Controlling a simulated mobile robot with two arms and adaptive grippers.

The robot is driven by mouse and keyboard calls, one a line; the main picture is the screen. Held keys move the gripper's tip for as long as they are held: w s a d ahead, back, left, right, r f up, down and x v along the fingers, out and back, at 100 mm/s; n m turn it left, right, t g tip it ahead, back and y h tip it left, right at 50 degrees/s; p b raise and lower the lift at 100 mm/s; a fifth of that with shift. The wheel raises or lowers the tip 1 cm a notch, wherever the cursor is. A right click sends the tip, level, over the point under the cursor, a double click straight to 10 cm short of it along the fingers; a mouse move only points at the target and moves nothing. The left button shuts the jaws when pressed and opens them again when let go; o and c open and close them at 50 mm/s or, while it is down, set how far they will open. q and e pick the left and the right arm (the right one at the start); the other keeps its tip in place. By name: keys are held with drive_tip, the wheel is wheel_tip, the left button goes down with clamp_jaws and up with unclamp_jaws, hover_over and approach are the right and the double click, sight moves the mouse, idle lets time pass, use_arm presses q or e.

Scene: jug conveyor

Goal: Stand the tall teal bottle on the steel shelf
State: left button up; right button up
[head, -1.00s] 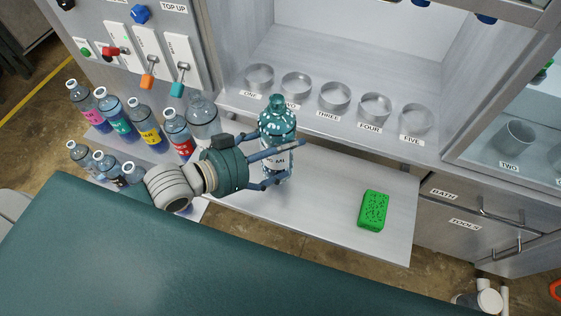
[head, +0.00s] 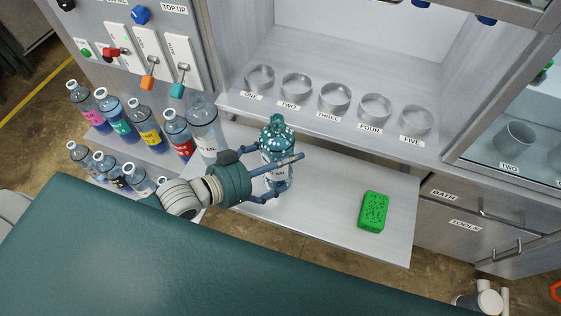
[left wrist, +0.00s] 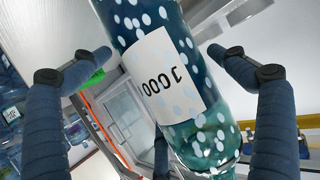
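The tall teal bottle (head: 276,147) has white spots and a white label. In the head view it is over the steel shelf (head: 325,205), left of the green sponge. My left gripper (head: 288,175) has its fingers on both sides of the bottle, shut on it. In the left wrist view the bottle (left wrist: 208,125) slants between the two fingertips (left wrist: 160,55), which look to be at its sides. Whether the bottle's base touches the shelf is not clear. My right gripper is not in view.
A green sponge (head: 373,211) lies on the shelf's right part. Several labelled bottles, such as a yellow one (head: 148,132), stand to the left. Above is a ledge with several round holders (head: 335,98). The shelf between bottle and sponge is clear.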

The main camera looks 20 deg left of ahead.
use_arm(q)
drive_tip(key=shift+r, duration=0.1)
drive_tip(key=v, duration=1.2)
drive_tip(key=shift+r, duration=0.1)
idle(1.1)
